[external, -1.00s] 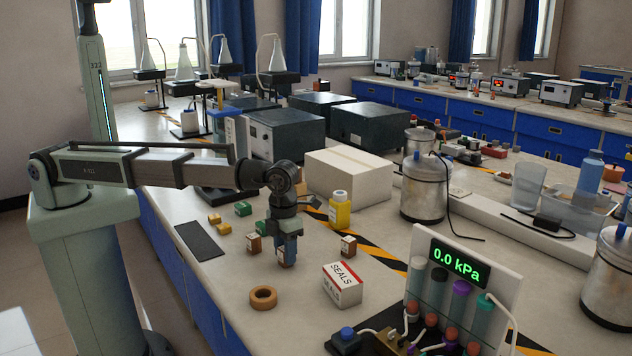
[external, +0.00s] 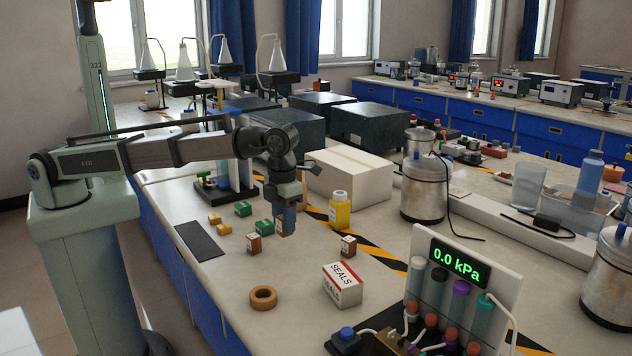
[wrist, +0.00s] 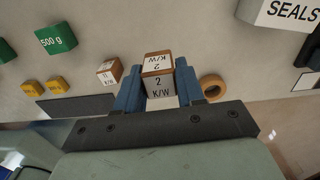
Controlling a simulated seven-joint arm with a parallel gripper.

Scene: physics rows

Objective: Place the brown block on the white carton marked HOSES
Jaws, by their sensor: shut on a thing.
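My gripper (external: 285,216) is shut on a brown block (external: 283,229), which has white label faces. The wrist view shows the block (wrist: 158,82) between the blue fingers (wrist: 158,72), marked "2 K/W". It is held above the bench. A large white carton (external: 345,180) stands behind and right of my gripper; no HOSES lettering is readable on its visible faces. A smaller white carton (external: 342,285) nearer the camera is marked SEALS and also shows in the wrist view (wrist: 280,14).
Two similar brown blocks (external: 254,244) (external: 348,246) stand nearby. Green blocks (external: 243,209), yellow blocks (external: 215,219), a yellow bottle (external: 340,210) and a brown ring (external: 263,297) are around. A steel vessel (external: 425,190) stands right of the large carton. A dark mat (external: 199,241) lies left.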

